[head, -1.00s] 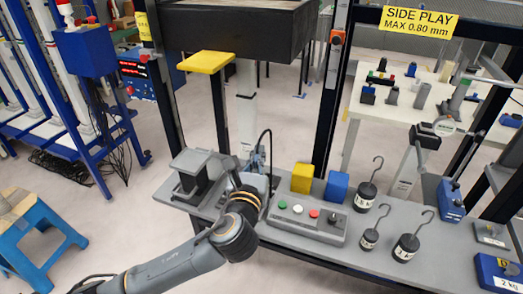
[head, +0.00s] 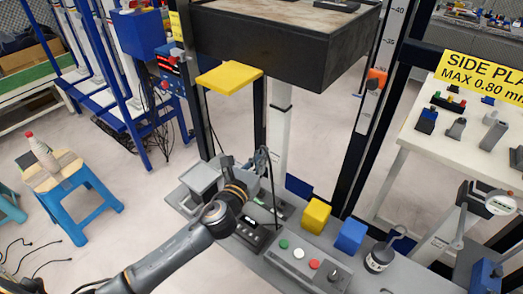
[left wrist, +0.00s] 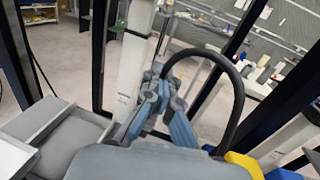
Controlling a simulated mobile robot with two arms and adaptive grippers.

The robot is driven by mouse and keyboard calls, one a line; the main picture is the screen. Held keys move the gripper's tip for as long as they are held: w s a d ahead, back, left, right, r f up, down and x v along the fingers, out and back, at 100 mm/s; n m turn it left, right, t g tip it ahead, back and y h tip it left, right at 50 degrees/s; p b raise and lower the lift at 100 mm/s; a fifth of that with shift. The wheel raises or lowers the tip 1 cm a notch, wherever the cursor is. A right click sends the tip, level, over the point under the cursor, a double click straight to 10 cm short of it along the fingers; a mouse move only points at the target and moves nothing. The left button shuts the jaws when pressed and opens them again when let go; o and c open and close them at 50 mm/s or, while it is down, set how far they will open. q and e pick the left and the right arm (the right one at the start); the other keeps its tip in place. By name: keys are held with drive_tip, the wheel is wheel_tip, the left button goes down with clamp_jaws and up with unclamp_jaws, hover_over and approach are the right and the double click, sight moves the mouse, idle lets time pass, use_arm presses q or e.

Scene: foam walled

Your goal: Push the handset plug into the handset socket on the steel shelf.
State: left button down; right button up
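My left gripper (head: 262,163) is above the left part of the steel shelf (head: 385,282). In the left wrist view its blue-grey fingers (left wrist: 158,105) are close together, and a black cable (left wrist: 238,90) arches from their tips down to the right. The handset plug appears to be between the fingers, mostly hidden by them. A dark low box (head: 254,233) with light markings sits on the shelf beside my wrist; it may hold the handset socket, but I cannot make out an opening. My right gripper is not in view.
A grey control box (head: 305,263) with coloured buttons, a yellow block (head: 316,215), a blue block (head: 350,237) and a hooked weight (head: 381,257) stand to the right. A grey stepped block (head: 200,180) is at left. A yellow plate (head: 229,75) overhangs near a dark upright.

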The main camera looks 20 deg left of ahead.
use_arm(q)
drive_tip(key=shift+s+a+r, duration=0.1)
drive_tip(key=shift+s, duration=0.05)
drive_tip(key=shift+f+b, duration=0.3)
drive_tip(key=shift+f, duration=0.3)
drive_tip(key=shift+f+b, duration=0.3)
drive_tip(key=shift+f, duration=0.05)
wheel_tip(320, 180, down, 2)
drive_tip(key=shift+f+b, duration=0.25)
drive_tip(key=shift+b, duration=0.8)
drive_tip(key=shift+f+b, duration=0.6)
drive_tip(key=shift+f, duration=0.15)
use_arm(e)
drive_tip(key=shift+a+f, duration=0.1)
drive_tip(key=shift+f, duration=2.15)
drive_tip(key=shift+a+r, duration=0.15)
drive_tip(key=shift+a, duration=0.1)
use_arm(q)
drive_tip(key=shift+p, duration=0.4)
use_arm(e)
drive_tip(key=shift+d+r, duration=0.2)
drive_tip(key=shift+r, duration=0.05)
use_arm(q)
drive_tip(key=shift+f+b, duration=1.2)
drive_tip(key=shift+f, duration=0.15)
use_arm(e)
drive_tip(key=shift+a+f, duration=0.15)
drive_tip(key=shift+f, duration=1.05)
